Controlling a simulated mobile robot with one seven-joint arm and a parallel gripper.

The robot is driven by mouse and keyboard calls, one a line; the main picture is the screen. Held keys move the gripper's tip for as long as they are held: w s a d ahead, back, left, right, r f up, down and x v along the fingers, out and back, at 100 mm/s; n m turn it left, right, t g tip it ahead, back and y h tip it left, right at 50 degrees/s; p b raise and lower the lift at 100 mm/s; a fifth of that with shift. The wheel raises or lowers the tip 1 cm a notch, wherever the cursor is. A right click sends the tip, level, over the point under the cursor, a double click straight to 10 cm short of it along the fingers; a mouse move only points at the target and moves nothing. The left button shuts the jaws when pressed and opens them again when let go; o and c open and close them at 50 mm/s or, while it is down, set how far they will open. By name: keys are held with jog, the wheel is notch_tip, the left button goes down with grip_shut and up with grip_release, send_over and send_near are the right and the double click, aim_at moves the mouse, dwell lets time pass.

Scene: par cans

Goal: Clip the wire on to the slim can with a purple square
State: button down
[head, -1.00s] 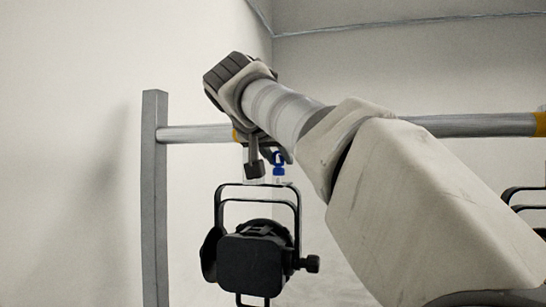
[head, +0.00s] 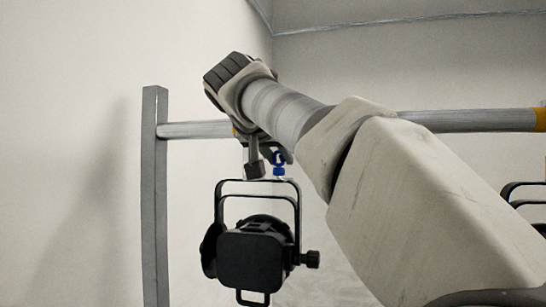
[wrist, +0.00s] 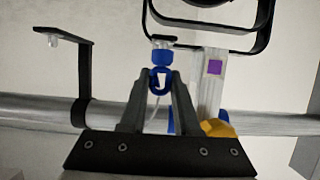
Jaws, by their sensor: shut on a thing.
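My gripper (wrist: 162,82) is shut on a blue clip (wrist: 162,57), the wire's end piece, just beside the hanging can's black yoke (wrist: 205,45). The blue clip also shows in the head view (head: 279,164), above the yoke top. A thin pale wire (wrist: 153,112) runs down between the fingers. A purple square (wrist: 214,67) is on a pale strip right of the clip in the wrist view. The black can (head: 250,262) hangs below my gripper in the head view. I cannot tell whether the clip touches the yoke.
A grey horizontal rail (head: 195,130) runs behind my arm from a grey upright post (head: 154,200). Yellow tape (wrist: 218,128) marks the rail near the gripper. A black bracket (wrist: 85,75) is left in the wrist view. Another black fixture (head: 523,195) is at the right edge.

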jog(key=shift+f+b, duration=0.4)
jog(key=shift+f, duration=0.05)
dwell(0.4)
jog(key=c, duration=0.6)
grip_release()
jog(key=shift+o, duration=0.2)
jog(key=shift+s+r, duration=0.1)
jog(key=v, duration=1.7)
jog(key=shift+p, duration=0.45)
